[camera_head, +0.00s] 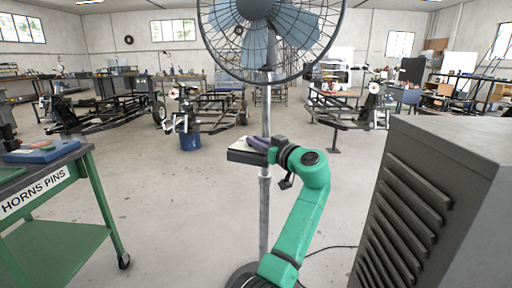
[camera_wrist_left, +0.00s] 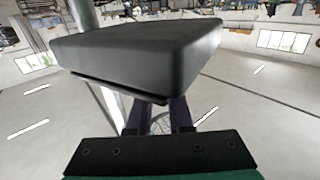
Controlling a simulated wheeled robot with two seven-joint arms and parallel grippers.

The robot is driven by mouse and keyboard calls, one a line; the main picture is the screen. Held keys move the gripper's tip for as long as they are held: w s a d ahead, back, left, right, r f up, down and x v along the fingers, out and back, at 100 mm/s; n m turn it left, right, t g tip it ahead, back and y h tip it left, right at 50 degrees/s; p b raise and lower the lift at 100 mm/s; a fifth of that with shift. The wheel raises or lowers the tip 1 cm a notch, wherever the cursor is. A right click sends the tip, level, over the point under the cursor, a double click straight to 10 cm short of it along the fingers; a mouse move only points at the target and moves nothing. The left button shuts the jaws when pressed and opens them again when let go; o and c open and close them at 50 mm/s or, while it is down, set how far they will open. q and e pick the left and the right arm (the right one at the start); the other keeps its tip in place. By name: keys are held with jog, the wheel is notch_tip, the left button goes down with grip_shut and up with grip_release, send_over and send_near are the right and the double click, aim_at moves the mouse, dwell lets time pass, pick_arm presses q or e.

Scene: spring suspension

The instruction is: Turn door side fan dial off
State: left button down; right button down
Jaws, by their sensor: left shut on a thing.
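The fan (camera_head: 262,40) stands in the middle of the head view on a grey pole (camera_head: 265,205). A control box (camera_head: 238,156) is fixed on the pole below the fan head. My left gripper (camera_head: 258,144) is at the box, with its arm rising from below. In the left wrist view the dark box (camera_wrist_left: 140,52) fills the upper middle. The purple fingers of my left gripper (camera_wrist_left: 160,116) reach toward the box, and their tips are hidden behind it. The dial itself is hidden; the gripper is shut, apparently on it. My right gripper is not in view.
A grey louvred cabinet (camera_head: 440,200) stands close on the right. A green cart (camera_head: 55,230) labelled HORNS PINS stands on the left. A blue bin (camera_head: 190,141) and vehicle frames (camera_head: 215,105) are farther back. The floor between cart and pole is clear.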

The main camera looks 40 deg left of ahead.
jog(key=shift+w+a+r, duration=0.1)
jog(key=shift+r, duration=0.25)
pick_arm(q)
jog(key=c, duration=0.8)
grip_release()
jog(key=v, duration=1.4)
jog(key=shift+w+d+b, duration=0.15)
jog(key=shift+d+b, duration=0.15)
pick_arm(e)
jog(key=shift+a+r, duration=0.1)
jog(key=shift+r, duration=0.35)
